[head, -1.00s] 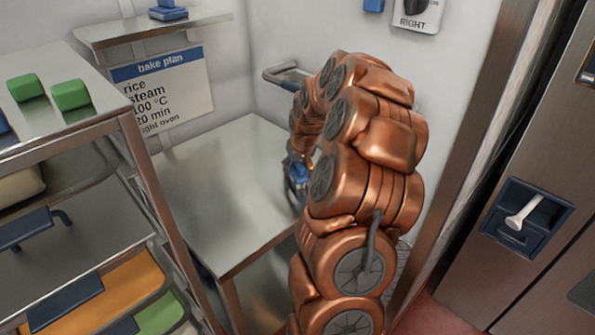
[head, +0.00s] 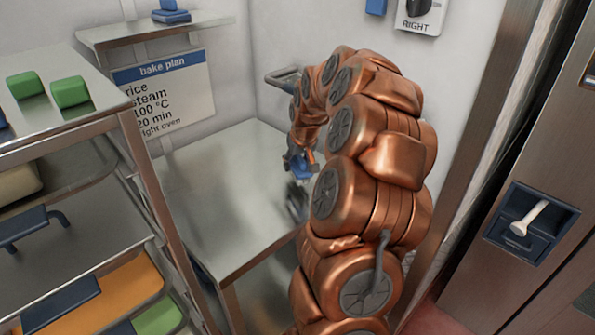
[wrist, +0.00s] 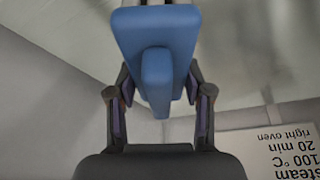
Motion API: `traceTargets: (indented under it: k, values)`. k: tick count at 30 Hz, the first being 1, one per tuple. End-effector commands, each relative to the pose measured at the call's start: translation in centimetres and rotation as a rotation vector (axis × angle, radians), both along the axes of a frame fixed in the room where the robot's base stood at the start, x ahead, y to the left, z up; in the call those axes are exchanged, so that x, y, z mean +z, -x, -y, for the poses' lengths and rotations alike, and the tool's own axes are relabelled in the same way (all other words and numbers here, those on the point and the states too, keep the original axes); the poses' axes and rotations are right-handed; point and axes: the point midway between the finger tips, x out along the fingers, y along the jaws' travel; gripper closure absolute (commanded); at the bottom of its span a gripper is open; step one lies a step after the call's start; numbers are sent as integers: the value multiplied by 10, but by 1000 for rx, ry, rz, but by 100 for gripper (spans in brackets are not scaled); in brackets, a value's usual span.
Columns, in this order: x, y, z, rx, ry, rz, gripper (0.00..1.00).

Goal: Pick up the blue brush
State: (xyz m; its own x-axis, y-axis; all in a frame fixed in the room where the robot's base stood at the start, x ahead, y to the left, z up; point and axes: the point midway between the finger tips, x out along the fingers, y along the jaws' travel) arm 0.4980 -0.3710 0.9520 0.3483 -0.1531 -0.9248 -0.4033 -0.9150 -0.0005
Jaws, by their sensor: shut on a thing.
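The blue brush (wrist: 156,50) fills the top middle of the wrist view, a broad blue block with a narrower upright part. My gripper (wrist: 158,92) has a dark finger on each side of that narrower part and is shut on it. In the head view my gripper (head: 297,195) is small, beside the right edge of the steel table and partly hidden by my copper arm. I cannot tell the brush apart from the blue part of my wrist there.
A steel table (head: 215,190) stands bare below the bake plan sign (head: 165,92). A wall shelf (head: 150,32) holds a blue item (head: 171,14). A rack (head: 100,115) with green blocks (head: 70,91) stands left. A metal rail (head: 285,77) juts from the wall.

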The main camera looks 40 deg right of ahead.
Motion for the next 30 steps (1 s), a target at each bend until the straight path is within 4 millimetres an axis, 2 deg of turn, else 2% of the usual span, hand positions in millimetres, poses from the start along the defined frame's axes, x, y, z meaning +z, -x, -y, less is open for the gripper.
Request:
traceTargets:
  k: [6, 12, 23, 30]
  values:
    - [23, -1, 1, 1, 4, 5, 93]
    - [37, -1, -2, 2, 3, 5, 93]
    - [34, -1, -40, 4, 1, 0, 93]
    - [35, -2, -80, 5, 3, 3, 93]
